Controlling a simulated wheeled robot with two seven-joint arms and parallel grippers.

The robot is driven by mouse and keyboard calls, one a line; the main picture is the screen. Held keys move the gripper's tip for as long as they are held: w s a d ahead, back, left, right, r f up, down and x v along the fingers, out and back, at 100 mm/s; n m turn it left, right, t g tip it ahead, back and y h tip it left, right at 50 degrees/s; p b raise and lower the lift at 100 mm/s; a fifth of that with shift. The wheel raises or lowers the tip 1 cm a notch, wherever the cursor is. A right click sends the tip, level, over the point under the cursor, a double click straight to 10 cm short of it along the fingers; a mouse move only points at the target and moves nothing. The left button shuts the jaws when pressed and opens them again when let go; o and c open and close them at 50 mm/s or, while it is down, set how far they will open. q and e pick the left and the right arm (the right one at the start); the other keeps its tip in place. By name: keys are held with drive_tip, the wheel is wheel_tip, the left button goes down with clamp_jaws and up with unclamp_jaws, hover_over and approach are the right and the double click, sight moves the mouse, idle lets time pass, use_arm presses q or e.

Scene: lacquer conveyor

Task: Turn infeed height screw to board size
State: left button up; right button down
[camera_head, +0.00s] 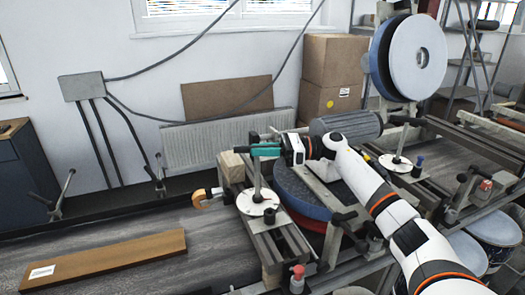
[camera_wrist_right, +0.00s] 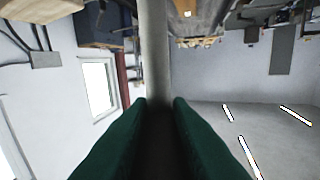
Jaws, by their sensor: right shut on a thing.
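My right gripper (camera_head: 258,150), with green fingers, reaches in from the right and is shut on the upper part of a grey upright screw (camera_head: 257,175). The screw rises from a round white disc (camera_head: 257,204) on the machine frame. In the right wrist view the green fingertips (camera_wrist_right: 160,103) close on a grey rod (camera_wrist_right: 156,50); the fingers hide its held part. A flat brown board (camera_head: 110,265) with a white label lies on the dark conveyor (camera_head: 215,250) at the lower left, apart from the gripper. My left gripper is out of view.
An orange-brown hooked part (camera_head: 207,198) sticks out left of the screw. A blue and red disc (camera_head: 300,190) lies beneath my right forearm. A red knob (camera_head: 297,278) stands in front. A second upright screw (camera_head: 402,140) with a white disc is at right.

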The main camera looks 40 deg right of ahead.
drive_tip(key=m+t+h+b, duration=0.1)
drive_tip(key=m+t+h, duration=0.1)
drive_tip(key=t, duration=0.1)
drive_tip(key=shift+s+a+f+b, duration=0.1)
drive_tip(key=shift+s+f+b, duration=0.1)
drive_tip(key=shift+b, duration=0.15)
drive_tip(key=shift+r+m+t+h, duration=0.15)
drive_tip(key=shift+m+t+h, duration=0.4)
drive_tip(key=shift+h, duration=0.1)
drive_tip(key=shift+r+m+t+h, duration=0.15)
drive_tip(key=shift+m+t+h, duration=0.3)
drive_tip(key=shift+m+h, duration=0.15)
drive_tip(key=c, duration=1.5)
unclamp_jaws()
drive_tip(key=shift+a, duration=0.1)
drive_tip(key=shift+o, duration=0.9)
drive_tip(key=shift+w+a, duration=0.1)
drive_tip(key=shift+w, duration=0.1)
drive_tip(key=shift+s+f, duration=0.1)
